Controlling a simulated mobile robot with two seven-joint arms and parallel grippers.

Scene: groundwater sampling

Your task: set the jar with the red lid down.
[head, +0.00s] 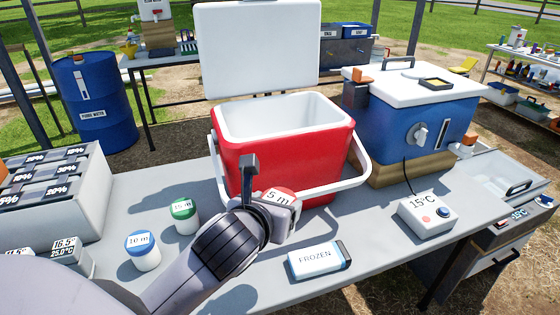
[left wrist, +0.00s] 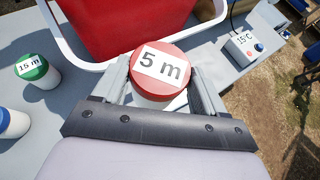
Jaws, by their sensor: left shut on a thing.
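The jar with the red lid (left wrist: 160,72), labelled 5 m, is between the fingers of my left gripper (left wrist: 158,88) in the left wrist view. In the head view its red lid (head: 281,196) shows just past my left gripper (head: 272,205), in front of the red cooler. The gripper is shut on the jar. The jar looks upright, but its base is hidden, so I cannot tell whether it touches the grey table (head: 215,275). My right gripper is in neither view.
The open red cooler (head: 285,150) stands behind the jar, its white handle lowered in front. A green-lidded jar (head: 185,215) and a blue-lidded jar (head: 142,250) stand left. A FROZEN pack (head: 318,260) and a 15°C box (head: 425,212) lie right.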

